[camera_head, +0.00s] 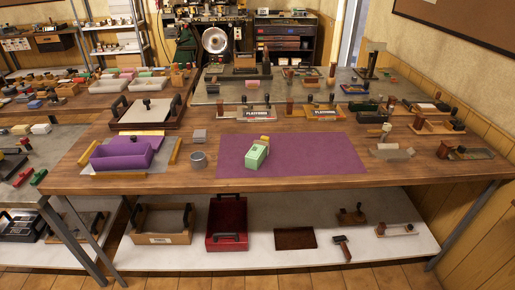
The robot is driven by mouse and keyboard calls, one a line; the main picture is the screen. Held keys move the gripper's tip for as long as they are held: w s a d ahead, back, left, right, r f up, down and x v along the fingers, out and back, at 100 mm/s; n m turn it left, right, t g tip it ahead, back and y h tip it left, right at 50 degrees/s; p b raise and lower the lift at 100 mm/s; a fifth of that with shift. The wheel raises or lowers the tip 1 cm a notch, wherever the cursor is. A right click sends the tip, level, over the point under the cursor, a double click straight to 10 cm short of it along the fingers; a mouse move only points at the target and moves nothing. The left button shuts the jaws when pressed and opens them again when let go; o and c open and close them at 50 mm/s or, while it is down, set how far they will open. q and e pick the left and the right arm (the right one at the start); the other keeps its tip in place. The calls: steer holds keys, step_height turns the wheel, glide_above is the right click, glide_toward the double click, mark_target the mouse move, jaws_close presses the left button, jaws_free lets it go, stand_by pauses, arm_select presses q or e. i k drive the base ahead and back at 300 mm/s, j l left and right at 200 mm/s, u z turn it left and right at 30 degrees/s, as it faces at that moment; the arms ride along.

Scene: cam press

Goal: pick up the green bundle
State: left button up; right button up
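The green bundle (256,157) is a small pale green block lying on a purple mat (310,160) on the wooden workbench. Neither of my grippers shows in the head view, and nothing is touching the bundle from above.
Several stamps and wooden tools crowd the bench's back and right side. The mat around the bundle is clear. A white lower shelf (375,247) holds trays.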

mark_target(254, 157)
steer(key=i+l, duration=0.1)
steer(key=i, duration=0.6)
steer(key=i+l, duration=0.1)
steer(key=i, duration=0.6)
